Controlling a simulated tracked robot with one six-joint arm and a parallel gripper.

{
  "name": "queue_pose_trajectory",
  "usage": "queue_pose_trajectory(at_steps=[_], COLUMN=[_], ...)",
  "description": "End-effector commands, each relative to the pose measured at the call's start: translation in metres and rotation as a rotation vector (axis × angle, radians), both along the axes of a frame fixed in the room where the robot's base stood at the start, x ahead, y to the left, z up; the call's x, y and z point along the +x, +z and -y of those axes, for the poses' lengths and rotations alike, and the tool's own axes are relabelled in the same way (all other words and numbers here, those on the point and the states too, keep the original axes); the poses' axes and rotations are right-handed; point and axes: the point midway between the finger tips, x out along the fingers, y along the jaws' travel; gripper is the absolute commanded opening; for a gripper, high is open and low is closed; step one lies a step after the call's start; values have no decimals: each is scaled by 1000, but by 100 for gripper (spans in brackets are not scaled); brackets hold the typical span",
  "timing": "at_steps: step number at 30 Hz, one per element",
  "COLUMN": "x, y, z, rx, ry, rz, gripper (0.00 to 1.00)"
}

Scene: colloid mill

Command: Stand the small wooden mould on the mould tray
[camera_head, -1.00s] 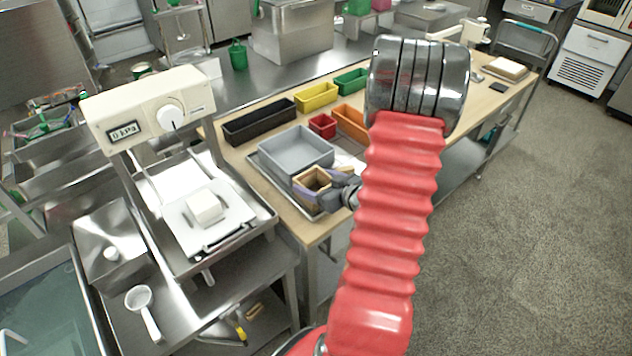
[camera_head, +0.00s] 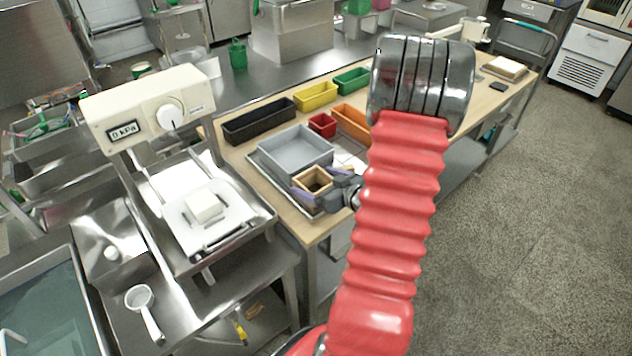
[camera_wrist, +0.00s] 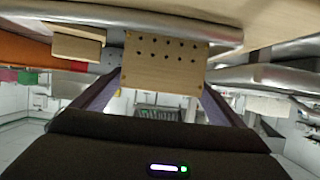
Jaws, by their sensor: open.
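The small wooden mould (camera_head: 313,181) is an open-topped, light wooden box in the head view. It stands upright at the front of the metal mould tray (camera_head: 262,164), beside the grey bin; whether its base rests fully on the tray is hidden. In the wrist view the mould (camera_wrist: 165,62) shows a face with rows of small holes. My gripper (camera_head: 322,184) is open, its purple-grey fingers on either side of the mould. In the wrist view my gripper (camera_wrist: 163,84) also straddles it, and I cannot tell whether either finger touches.
The grey bin (camera_head: 296,150) stands right behind the mould. A red box (camera_head: 322,125), an orange box (camera_head: 351,122) and a black box (camera_head: 260,121) stand farther back. Another wooden piece (camera_wrist: 78,43) shows in the wrist view. The wooden table's front edge is close.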

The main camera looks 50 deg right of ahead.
Motion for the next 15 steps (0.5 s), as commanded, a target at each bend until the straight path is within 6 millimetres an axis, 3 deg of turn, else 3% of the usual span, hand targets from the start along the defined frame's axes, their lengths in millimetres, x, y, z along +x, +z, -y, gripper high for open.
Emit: queue_pose_trajectory(at_steps=[15], x=[-70], y=[30], z=[-7], rx=[-2], ry=[-2], rz=[1], gripper=[92])
